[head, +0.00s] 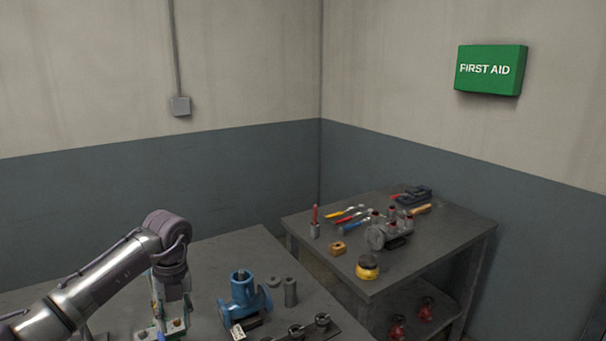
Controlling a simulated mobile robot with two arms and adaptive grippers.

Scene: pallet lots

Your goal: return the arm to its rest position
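My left arm (108,272) comes in from the left edge and bends down at a dark wrist joint. My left gripper (173,292) points down over the near table at the lower left. Its fingertips are too small and unclear to tell open from shut. A green and pale object (172,327) shows right below it; I cannot tell whether they touch. My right arm and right gripper are not in view.
The near grey table (215,262) holds a blue pump-like part (242,291), grey cylinders (290,291) and a dark rack (312,330). A second table (440,237) holds tools, a grey machine part (386,236) and a yellow item (367,267). Walls stand behind.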

